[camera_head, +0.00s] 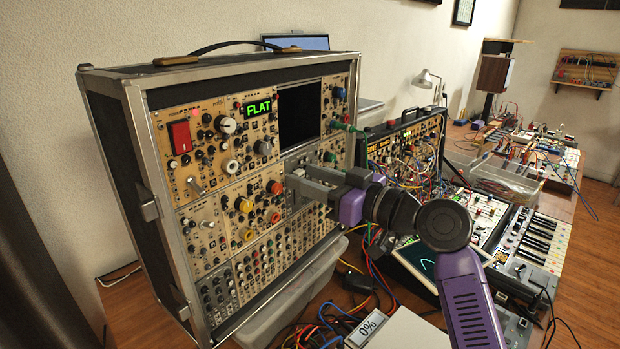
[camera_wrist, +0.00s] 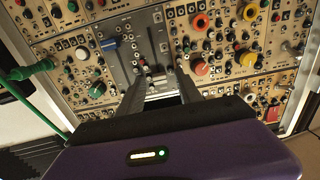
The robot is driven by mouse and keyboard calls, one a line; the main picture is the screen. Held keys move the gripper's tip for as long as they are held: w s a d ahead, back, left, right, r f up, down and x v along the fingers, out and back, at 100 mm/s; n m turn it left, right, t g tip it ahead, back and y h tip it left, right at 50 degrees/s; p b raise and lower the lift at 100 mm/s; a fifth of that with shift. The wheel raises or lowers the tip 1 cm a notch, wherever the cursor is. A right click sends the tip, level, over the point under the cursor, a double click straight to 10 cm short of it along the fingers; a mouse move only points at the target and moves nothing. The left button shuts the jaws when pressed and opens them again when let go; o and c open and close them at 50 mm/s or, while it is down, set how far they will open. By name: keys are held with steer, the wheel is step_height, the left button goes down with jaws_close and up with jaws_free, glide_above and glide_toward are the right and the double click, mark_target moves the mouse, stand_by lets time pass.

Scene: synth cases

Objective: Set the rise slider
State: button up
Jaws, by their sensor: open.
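The synthesizer case (camera_head: 160,190) stands upright with its panel facing right in the head view. My gripper (camera_head: 292,178) is at the panel's middle, and its fingers hide part of the panel there. In the wrist view my gripper (camera_wrist: 159,76) has its two fingers apart in front of a grey module (camera_wrist: 147,25). This module has slots, a blue cap (camera_wrist: 110,43) and small pale and dark caps (camera_wrist: 148,69). A pale cap shows between the fingertips. I cannot read which one is the rise slider, or tell whether a finger touches it.
A green FLAT display (camera_head: 257,107) is on the panel, and a small display (camera_head: 368,325) reads 0% below. Yellow (camera_wrist: 250,12) and orange knobs (camera_wrist: 201,68) sit right of the fingers. A green plug (camera_wrist: 35,70) sticks out at left. Cables lie below.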

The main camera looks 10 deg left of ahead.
steer(key=b+v, duration=0.1)
steer(key=v, duration=0.6)
steer(key=shift+s+d, duration=0.2)
steer(key=shift+d, duration=0.15)
